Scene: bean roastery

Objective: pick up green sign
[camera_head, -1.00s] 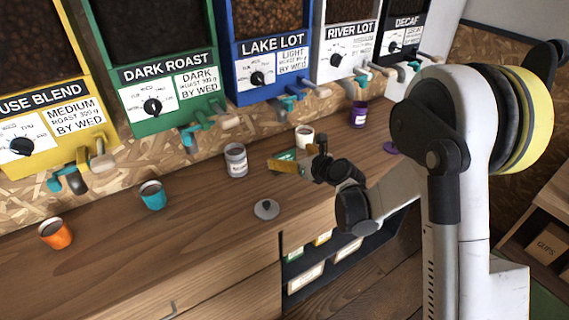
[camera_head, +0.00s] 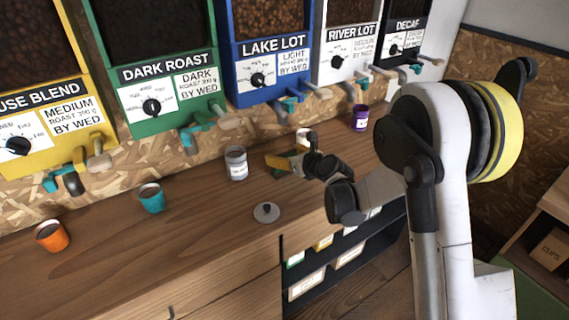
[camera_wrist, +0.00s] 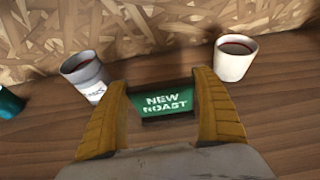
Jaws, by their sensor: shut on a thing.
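The green sign (camera_wrist: 165,103) reads "NEW ROAST" and sits between the two yellow-brown fingers of my gripper (camera_wrist: 163,112) in the wrist view. The fingers are shut on it, one at each end. In the head view my gripper (camera_head: 284,162) is over the counter near the back wall, between the grey labelled canister and the white cup. There the sign (camera_head: 280,173) is mostly hidden behind the gripper. I cannot tell whether it touches the counter.
A grey canister (camera_head: 236,163) stands left of the gripper, a white cup (camera_head: 303,139) right behind it. A lid (camera_head: 267,212) lies in front. Teal (camera_head: 152,197) and orange (camera_head: 52,236) cups stand further left, a purple canister (camera_head: 360,117) to the right. Dispensers line the wall.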

